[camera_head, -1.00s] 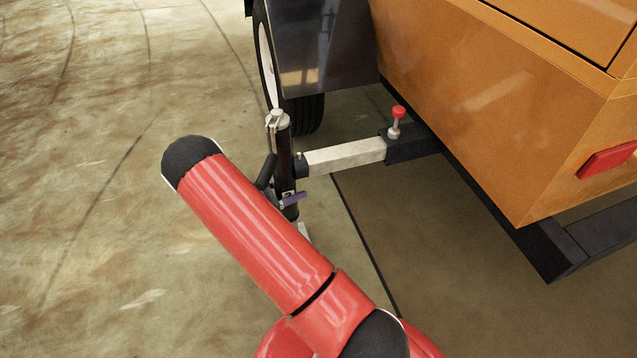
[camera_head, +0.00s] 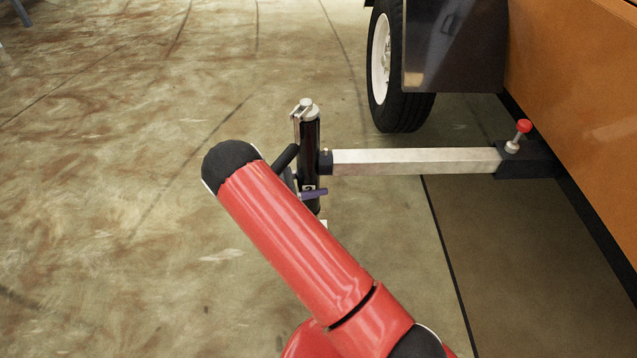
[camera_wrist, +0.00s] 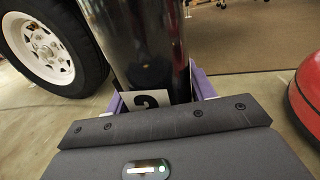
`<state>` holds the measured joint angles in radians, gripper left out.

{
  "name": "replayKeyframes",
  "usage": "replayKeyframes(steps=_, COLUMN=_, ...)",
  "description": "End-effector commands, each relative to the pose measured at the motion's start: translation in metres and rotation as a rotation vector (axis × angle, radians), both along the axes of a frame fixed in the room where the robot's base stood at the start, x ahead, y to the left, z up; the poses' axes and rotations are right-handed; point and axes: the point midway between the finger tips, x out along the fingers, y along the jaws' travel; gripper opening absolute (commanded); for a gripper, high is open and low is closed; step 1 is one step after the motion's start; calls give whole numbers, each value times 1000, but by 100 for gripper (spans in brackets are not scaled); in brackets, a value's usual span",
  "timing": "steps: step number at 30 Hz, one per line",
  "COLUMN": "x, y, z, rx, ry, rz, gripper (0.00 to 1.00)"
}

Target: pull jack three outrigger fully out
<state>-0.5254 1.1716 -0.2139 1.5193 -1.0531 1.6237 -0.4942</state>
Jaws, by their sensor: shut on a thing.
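Jack three is a black upright post (camera_head: 310,145) with a metal cap, at the outer end of the pale metal outrigger beam (camera_head: 415,161). A long stretch of beam shows between the post and the dark frame socket (camera_head: 535,165). A red-topped pin (camera_head: 524,126) stands on the socket. In the wrist view the black post (camera_wrist: 145,45) carries a white number label (camera_wrist: 148,101), partly hidden. My gripper (camera_wrist: 160,92) has purple fingers on both sides of the post, shut on it low down; one finger shows in the head view.
The orange trailer body (camera_head: 590,90) and its wheel (camera_head: 400,70) stand at the upper right. Open concrete floor lies to the left. A dark seam (camera_head: 450,260) crosses the floor under the beam.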

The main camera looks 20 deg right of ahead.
Motion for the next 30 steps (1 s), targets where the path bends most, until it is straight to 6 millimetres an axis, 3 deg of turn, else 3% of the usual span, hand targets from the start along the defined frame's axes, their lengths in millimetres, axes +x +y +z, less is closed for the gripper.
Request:
replayKeyframes(steps=9, x=1, y=7, z=-2, rx=8, ry=2, rz=11, gripper=13)
replayKeyframes(steps=10, x=1, y=7, z=-2, rx=8, ry=2, rz=12, gripper=58)
replayKeyframes(steps=14, x=1, y=5, z=-1, rx=6, ry=1, rz=10, gripper=75)
replayKeyframes(steps=23, x=1, y=5, z=0, rx=3, ry=0, rz=7, gripper=75)
replayKeyframes(steps=30, x=2, y=38, z=-1, rx=4, ry=0, rz=11, gripper=75)
